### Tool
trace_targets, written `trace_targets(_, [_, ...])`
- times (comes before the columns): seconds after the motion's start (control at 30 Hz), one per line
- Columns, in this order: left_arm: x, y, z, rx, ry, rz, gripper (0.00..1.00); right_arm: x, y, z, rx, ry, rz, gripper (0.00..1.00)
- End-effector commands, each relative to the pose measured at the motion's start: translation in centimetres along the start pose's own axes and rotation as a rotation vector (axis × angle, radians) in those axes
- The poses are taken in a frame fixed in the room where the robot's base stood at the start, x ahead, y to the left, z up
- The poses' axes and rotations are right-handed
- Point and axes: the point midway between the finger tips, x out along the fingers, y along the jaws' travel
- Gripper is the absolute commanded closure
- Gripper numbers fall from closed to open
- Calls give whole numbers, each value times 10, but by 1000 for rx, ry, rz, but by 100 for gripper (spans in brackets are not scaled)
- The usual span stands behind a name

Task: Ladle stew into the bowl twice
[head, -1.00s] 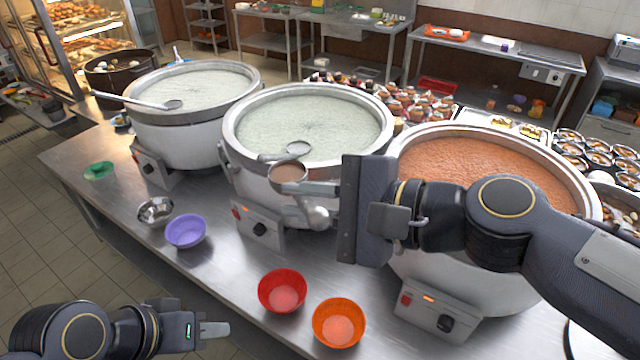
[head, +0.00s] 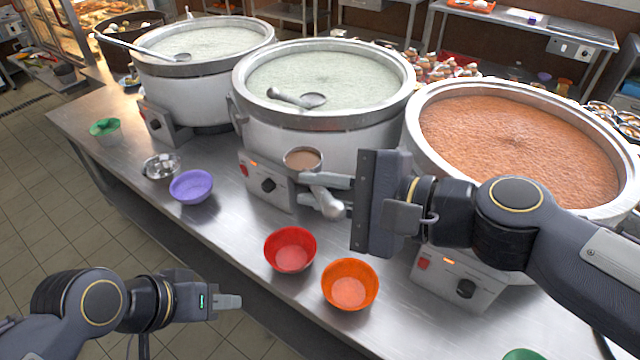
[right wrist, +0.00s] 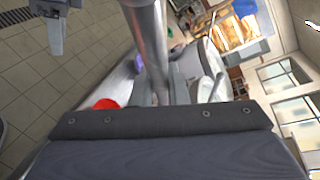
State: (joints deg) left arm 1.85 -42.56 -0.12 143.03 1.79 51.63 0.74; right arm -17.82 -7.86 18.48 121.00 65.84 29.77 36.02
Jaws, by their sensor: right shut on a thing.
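My right gripper (head: 338,192) is shut on a metal ladle (head: 326,204). The ladle's round cup (head: 303,160) holds brown stew up near its rim and looks level. It is in front of the middle pot, above the counter and behind the red bowl (head: 290,249). An orange bowl (head: 349,286) stands right of the red one; both have a paler bottom, and I cannot tell whether they hold anything. The stew pot (head: 440,205) with orange-brown stew (head: 515,140) is at the right. The ladle's handle (right wrist: 150,40) also shows in the right wrist view. My left gripper (head: 228,302) is apart from everything at lower left.
A middle pot (head: 325,135) and left pot (head: 200,95) hold pale congee, each with a ladle. A purple bowl (head: 191,187), metal bowl (head: 161,167) and green bowl (head: 105,129) stand along the counter's (head: 235,225) left front edge. Counter around the red bowl is clear.

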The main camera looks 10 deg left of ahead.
Motion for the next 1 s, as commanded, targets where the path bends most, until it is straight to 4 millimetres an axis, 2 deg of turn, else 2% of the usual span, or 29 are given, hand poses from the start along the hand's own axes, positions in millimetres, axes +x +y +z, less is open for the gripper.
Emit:
trace_targets(0.03, [9,-4,4,0,0,0,64,3,9,-6,-1,0,-1,100])
trace_targets(1.0, [88,-40,45,0,0,0,64,30,96,-62,-1,0,-1,100])
